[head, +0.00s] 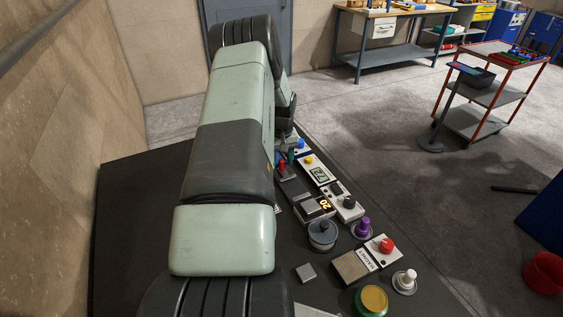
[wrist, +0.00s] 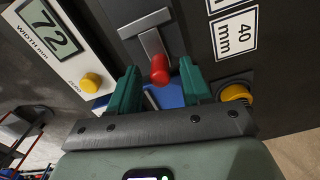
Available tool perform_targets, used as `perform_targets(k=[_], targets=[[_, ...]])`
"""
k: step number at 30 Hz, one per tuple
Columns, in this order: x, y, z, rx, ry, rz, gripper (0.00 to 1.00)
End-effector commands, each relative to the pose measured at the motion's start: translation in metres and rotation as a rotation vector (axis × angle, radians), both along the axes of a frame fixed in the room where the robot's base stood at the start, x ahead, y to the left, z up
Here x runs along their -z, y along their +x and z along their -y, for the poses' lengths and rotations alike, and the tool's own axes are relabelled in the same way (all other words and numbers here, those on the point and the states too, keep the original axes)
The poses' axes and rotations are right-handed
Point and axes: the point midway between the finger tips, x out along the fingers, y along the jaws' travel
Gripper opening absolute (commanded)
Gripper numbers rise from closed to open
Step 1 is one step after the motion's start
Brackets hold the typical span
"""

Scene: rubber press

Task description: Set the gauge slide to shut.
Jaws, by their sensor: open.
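In the wrist view a red knob (wrist: 160,69) stands on a metal T-shaped piece (wrist: 152,40) in a dark plate; this looks like the gauge slide. Beside it is a white panel with a display reading 72, marked WIDTH mm (wrist: 50,38). My gripper (wrist: 159,88) is open, its two green fingers on either side of the red knob, with gaps visible. Whether it touches the knob's far side cannot be told. In the head view the red knob (head: 282,167) shows small beside my arm, and the display (head: 319,174) is to its right. My arm hides much of that area.
A yellow button (wrist: 91,82) sits on the white panel, left of my gripper. A yellow knob (wrist: 237,94) is close to the right finger. A blue part (wrist: 168,97) lies below. Several panels, knobs and buttons crowd the bench (head: 130,225) towards the front right.

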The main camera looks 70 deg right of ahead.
Motion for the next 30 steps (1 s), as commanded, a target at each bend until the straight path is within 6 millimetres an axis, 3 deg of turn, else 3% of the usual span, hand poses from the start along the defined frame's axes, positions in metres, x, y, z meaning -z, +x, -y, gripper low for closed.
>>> perform_targets(k=[4, 13, 22, 30], targets=[[0.0107, 0.0001, -0.0002, 0.000, 0.001, 0.001, 0.48], [0.0126, 0.0002, -0.0002, 0.000, 0.001, 0.001, 0.48], [0.0124, 0.0001, -0.0003, 0.000, 0.001, 0.001, 0.02], [0.0122, 0.0001, -0.0005, 0.000, 0.001, 0.000, 0.00]])
